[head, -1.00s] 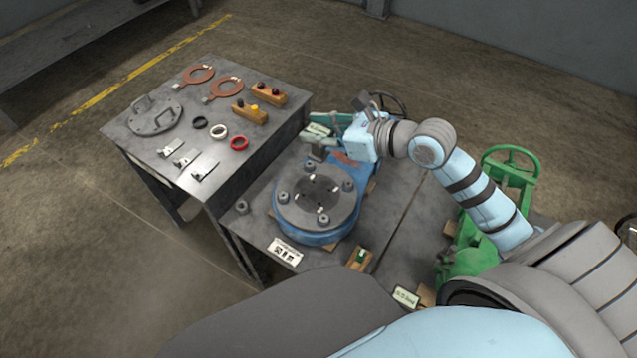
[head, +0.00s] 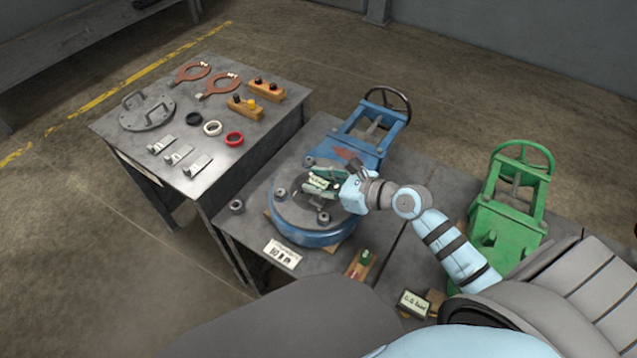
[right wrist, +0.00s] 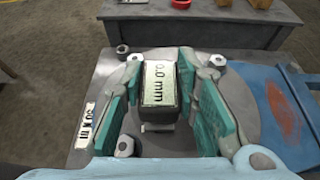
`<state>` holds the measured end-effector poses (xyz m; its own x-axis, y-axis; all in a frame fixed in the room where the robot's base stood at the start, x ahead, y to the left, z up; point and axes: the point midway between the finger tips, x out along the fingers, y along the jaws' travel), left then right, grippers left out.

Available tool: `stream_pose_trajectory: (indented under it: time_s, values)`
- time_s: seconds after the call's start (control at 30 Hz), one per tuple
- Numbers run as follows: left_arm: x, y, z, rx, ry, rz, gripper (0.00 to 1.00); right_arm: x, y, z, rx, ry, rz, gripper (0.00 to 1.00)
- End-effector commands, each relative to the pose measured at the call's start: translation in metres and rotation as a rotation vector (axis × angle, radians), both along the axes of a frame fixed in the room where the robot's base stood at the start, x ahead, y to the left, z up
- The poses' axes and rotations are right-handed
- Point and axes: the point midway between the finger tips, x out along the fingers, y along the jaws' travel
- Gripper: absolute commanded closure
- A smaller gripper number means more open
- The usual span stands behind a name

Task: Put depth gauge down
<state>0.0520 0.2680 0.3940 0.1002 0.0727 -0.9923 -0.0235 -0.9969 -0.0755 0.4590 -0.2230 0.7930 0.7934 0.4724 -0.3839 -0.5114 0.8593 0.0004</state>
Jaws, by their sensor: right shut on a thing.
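The depth gauge (right wrist: 160,82) is a dark block with a pale display reading 0.0 mm in the right wrist view. My right gripper (head: 322,184) is shut on it, with teal fingers (right wrist: 208,110) on both sides. The gripper is over the round grey flange (head: 290,214) of the blue valve (head: 352,148). In the head view the gripper largely hides the gauge (head: 317,182). I cannot tell whether the gauge touches the flange face. My left gripper is not in view.
Several nuts stand on and beside the flange; one nut (head: 237,206) is at the table's left. A label card (head: 283,254) and a small wooden block (head: 360,264) lie in front. A green valve (head: 508,210) stands right. The left table (head: 205,150) holds rings, a lid and clips.

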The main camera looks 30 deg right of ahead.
Motion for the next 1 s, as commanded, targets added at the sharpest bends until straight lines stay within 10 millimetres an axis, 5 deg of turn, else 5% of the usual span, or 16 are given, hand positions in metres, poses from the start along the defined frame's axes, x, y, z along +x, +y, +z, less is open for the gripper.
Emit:
stream_pose_trajectory:
  time_s: [0.07, 0.1, 0.2, 0.63, 1.0]
  values:
    - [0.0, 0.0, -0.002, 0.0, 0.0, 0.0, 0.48, 0.0, 0.0, -0.001, 0.0, -0.002, 0.0, 1.0]
    - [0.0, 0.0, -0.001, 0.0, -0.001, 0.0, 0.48, 0.0, 0.0, -0.002, 0.0, 0.0, 0.0, 0.69]
    - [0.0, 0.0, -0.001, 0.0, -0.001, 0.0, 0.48, 0.0, 0.0, -0.001, 0.0, 0.0, 0.0, 0.53]
    - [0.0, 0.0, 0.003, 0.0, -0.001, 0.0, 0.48, -0.007, -0.006, 0.004, -0.006, 0.0, -0.001, 0.52]
    - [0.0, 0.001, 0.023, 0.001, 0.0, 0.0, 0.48, -0.078, -0.046, 0.038, -0.007, 0.006, 0.006, 0.52]
